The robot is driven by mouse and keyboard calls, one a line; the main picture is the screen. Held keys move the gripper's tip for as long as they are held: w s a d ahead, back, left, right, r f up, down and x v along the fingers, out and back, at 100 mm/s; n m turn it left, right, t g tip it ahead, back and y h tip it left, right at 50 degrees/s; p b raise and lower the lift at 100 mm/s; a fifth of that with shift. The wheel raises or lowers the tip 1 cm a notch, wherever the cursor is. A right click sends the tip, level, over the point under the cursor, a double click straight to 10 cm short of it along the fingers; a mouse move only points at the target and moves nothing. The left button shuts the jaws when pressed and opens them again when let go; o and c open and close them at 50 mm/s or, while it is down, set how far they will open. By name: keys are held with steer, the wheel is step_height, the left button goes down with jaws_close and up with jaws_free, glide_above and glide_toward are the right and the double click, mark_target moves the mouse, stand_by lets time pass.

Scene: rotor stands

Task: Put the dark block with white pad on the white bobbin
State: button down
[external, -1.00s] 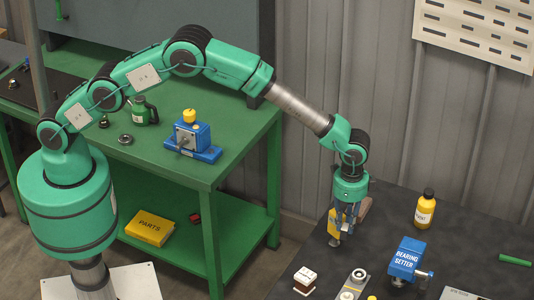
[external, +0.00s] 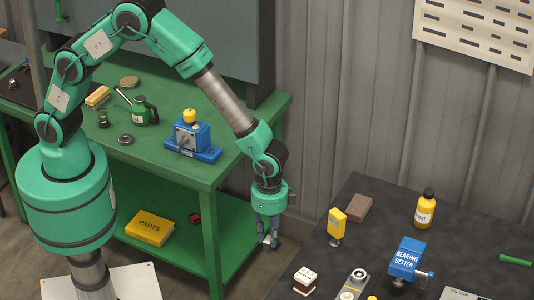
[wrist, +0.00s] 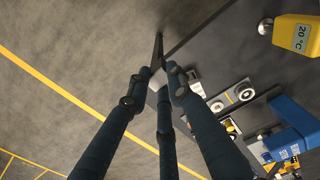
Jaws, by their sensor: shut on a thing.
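The dark table (external: 385,225) also holds a yellow gauge (external: 338,222), a brown block (external: 358,208), a yellow bottle (external: 425,208), a blue bearing setter (external: 407,259) and a plate with rings (external: 353,284). The green bench (external: 232,150) stands at left.

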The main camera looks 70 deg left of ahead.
steer(key=shift+s+a, duration=0.3)
steer(key=shift+s, duration=0.75)
steer(key=shift+s+a, duration=0.25)
steer(key=shift+s, duration=0.75)
steer(key=p, duration=0.2)
glide_above(306, 274)
steer(key=shift+f, duration=0.75)
steer(key=shift+f, duration=1.7)
steer(key=shift+f, duration=0.1)
